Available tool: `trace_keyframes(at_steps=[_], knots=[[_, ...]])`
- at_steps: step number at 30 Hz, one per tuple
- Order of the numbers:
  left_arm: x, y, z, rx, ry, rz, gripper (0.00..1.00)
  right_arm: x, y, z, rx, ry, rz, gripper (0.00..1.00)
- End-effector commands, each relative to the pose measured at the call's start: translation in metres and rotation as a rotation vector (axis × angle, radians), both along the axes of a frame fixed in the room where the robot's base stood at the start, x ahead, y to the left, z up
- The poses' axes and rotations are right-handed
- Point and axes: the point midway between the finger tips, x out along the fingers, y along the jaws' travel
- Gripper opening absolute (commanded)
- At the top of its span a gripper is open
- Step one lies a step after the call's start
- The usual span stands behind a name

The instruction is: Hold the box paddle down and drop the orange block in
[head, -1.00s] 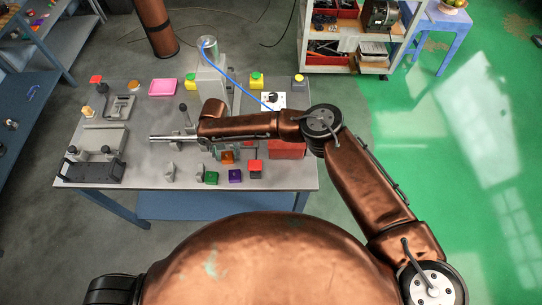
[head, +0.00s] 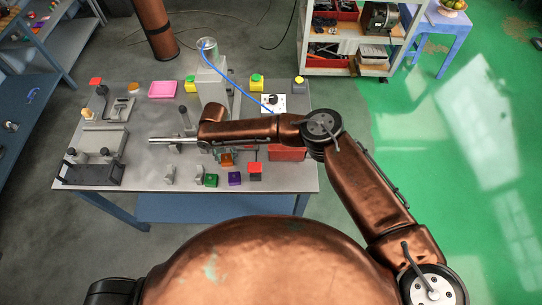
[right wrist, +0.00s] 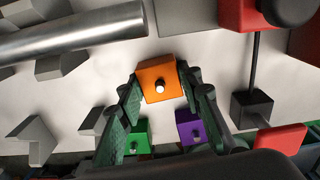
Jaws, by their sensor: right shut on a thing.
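The orange block (right wrist: 158,80), with a dark, light-tipped knob on top, sits between the fingers of my right gripper (right wrist: 163,92), which is shut on it. In the head view the orange block (head: 226,160) shows below my right forearm, low over the table; whether it touches the table I cannot tell. A red box (head: 287,154) stands to its right, its back part hidden by my arm. In the right wrist view a red part (right wrist: 242,14) and a dark rod (right wrist: 253,65) lie to the upper right; I cannot tell which part is the paddle. My left gripper is out of view.
A metal bar (head: 170,140) lies to the left. A grey post with a blue hose (head: 210,80) rises behind my forearm.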

Motion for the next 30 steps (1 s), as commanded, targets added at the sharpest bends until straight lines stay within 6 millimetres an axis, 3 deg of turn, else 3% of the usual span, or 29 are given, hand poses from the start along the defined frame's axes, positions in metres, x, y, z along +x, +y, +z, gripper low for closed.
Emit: trace_keyframes(at_steps=[30], knots=[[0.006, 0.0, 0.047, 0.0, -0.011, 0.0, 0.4, 0.0, 0.0, 0.074, 0.0, -0.001, 0.0, 0.09]])
